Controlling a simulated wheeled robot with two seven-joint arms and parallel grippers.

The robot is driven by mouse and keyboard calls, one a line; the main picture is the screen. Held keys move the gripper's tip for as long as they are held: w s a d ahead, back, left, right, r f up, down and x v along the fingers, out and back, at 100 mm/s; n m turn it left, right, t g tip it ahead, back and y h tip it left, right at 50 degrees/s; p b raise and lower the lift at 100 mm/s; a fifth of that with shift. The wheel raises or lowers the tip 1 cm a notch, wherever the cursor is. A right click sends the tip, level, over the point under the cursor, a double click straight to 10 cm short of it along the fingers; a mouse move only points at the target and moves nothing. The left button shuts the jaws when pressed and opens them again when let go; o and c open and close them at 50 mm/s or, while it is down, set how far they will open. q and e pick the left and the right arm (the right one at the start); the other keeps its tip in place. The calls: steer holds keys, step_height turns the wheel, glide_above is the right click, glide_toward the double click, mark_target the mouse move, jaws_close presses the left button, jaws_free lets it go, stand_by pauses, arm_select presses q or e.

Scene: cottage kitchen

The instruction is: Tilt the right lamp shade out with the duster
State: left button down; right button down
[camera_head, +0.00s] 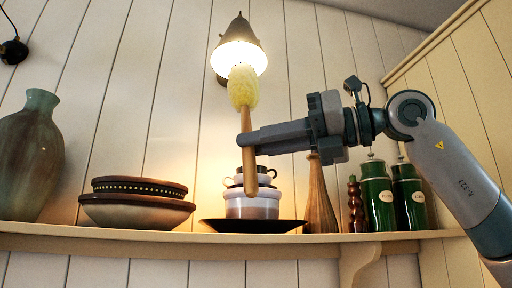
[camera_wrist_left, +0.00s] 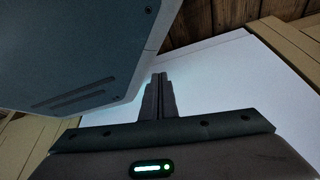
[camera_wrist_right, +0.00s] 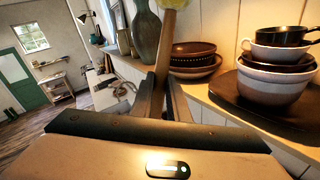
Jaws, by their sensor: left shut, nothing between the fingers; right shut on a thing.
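The right lamp (camera_head: 240,46) is lit, on the plank wall above the shelf, with a dark conical shade opening downward. The duster has a fluffy yellow head (camera_head: 243,86) and a wooden handle (camera_head: 248,165). It stands nearly upright, head up. My right gripper (camera_head: 246,139) is shut on the handle, which also shows in the right wrist view (camera_wrist_right: 165,45). The duster head's top overlaps the shade's bright lower opening in the head view; I cannot tell whether they touch. My left gripper (camera_wrist_left: 159,97) is shut and empty in the left wrist view, away from the lamp.
Below is a shelf (camera_head: 130,241) with a tall vase (camera_head: 31,155), stacked bowls (camera_head: 137,203), cups on a dark plate (camera_head: 212,225), a brown bottle-like vase (camera_head: 319,200) and green canisters (camera_head: 378,197). Another lamp (camera_head: 13,50) is at far left. The wall around the right lamp is clear.

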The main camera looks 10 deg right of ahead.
stand_by(0.3)
arm_select(q)
steer(key=shift+s, duration=0.1)
steer(key=shift+g, duration=0.6)
steer(key=shift+s+a+f+p, duration=0.1)
steer(key=shift+s+a+p, duration=0.25)
steer(key=shift+s, duration=0.4)
steer(key=shift+s+a+f+p, duration=0.1)
steer(key=shift+s+a+p, duration=0.25)
steer(key=shift+s, duration=0.4)
steer(key=shift+s+a+f+p, duration=0.1)
steer(key=shift+s+a+p, duration=0.1)
steer(key=shift+s+a, duration=0.4)
